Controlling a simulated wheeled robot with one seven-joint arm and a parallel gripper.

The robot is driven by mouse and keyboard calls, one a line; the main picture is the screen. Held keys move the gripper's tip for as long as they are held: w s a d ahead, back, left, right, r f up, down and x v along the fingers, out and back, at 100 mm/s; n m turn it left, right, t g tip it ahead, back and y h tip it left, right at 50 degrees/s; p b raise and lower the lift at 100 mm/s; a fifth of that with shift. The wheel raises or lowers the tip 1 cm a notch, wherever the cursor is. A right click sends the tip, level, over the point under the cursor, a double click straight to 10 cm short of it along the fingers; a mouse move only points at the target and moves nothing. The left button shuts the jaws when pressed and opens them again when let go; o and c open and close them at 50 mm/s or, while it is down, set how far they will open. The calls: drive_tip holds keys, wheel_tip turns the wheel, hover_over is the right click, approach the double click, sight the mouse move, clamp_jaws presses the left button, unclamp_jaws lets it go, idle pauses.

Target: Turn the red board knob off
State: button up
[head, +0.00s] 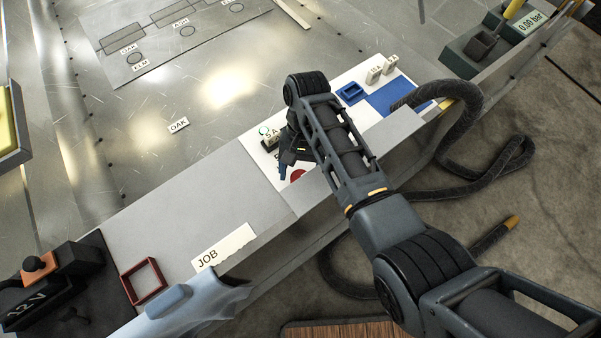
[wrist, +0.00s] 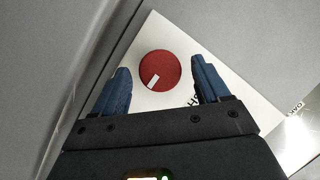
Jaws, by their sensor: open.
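The red knob (wrist: 160,68) is round with a white pointer mark, and sits on a white board (wrist: 205,70). In the wrist view the pointer mark lies towards the knob's lower left edge. My gripper (wrist: 163,83) is open, with one blue finger on each side of the knob; I cannot tell whether they touch it. In the head view part of the red knob (head: 298,175) shows beside my gripper (head: 281,165), and my arm hides much of the board. Lettering on the board is partly covered by a finger.
A blue square frame (head: 351,93) and small pale blocks (head: 380,70) stand further along the bench. A JOB label (head: 222,248), a dark red frame (head: 143,281) and a 12 V box (head: 62,280) are at the left. A thick dark hose (head: 465,125) lies at the right.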

drive_tip(key=shift+s+f, duration=0.2)
drive_tip(key=shift+f, duration=0.3)
drive_tip(key=c, duration=1)
